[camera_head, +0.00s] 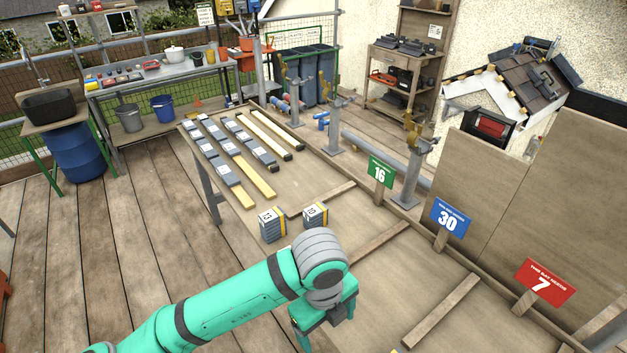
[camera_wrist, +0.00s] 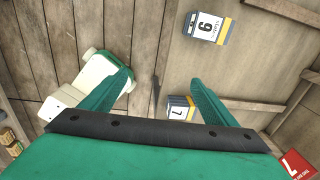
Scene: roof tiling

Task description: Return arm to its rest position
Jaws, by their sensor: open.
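My teal arm reaches in from the bottom left of the head view. Its gripper (camera_head: 325,325) hangs low at the bottom middle, pointing down, in front of two small grey stacks. In the wrist view both teal fingers of the gripper (camera_wrist: 162,88) are spread wide, with nothing held between them. In the wrist view a numbered stack (camera_wrist: 208,27) lies beyond the fingers, and a stack marked 7 (camera_wrist: 180,107) is partly hidden behind the right finger.
Number signs 16 (camera_head: 381,171), 30 (camera_head: 451,217) and 7 (camera_head: 545,282) stand along the right. Rows of grey tiles on yellow battens (camera_head: 225,170) lie behind the stacks. A small model roof (camera_head: 520,85) stands at upper right. Wooden floor at left (camera_head: 120,250) is clear.

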